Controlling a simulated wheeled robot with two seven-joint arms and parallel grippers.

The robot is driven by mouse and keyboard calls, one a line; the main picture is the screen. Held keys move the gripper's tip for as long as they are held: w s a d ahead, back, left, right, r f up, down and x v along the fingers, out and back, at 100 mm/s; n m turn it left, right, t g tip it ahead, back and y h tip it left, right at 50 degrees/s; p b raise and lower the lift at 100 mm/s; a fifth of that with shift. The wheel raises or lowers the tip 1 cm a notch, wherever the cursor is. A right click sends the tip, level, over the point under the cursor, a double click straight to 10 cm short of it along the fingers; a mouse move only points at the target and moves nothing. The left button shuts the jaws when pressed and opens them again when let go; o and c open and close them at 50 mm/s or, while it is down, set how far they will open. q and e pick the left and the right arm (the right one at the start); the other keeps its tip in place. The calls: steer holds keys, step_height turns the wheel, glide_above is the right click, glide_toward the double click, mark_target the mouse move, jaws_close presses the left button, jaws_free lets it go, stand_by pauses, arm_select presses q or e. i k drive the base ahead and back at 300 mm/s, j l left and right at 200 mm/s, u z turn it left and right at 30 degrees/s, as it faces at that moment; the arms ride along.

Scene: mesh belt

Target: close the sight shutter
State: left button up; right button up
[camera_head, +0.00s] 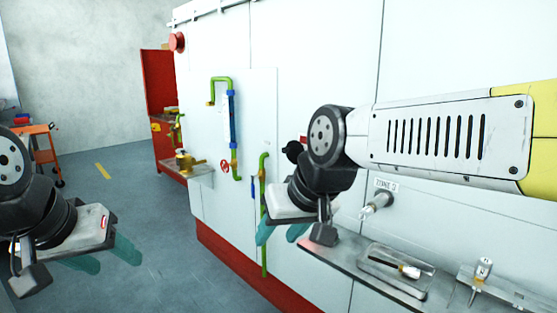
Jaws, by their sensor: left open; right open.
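I cannot clearly pick out the sight shutter. A small black round part (292,150) shows on the white machine wall just behind my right wrist, with a bit of red beside it; most of it is hidden, and I cannot tell if it belongs to the shutter. My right gripper (282,233) is open and empty, with teal fingers pointing down in front of the wall, left of the ledge. My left gripper (103,257) is open and empty over the floor at the lower left, well away from the wall.
A metal ledge (345,262) juts from the wall, holding a clear tray (398,270) with a tool. Above it is a labelled nozzle (376,205). Green and blue pipes (232,120) run up the wall. An orange cart (40,150) stands far left. The floor between is clear.

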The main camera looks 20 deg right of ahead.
mark_target(294, 149)
steer(key=z, duration=0.8)
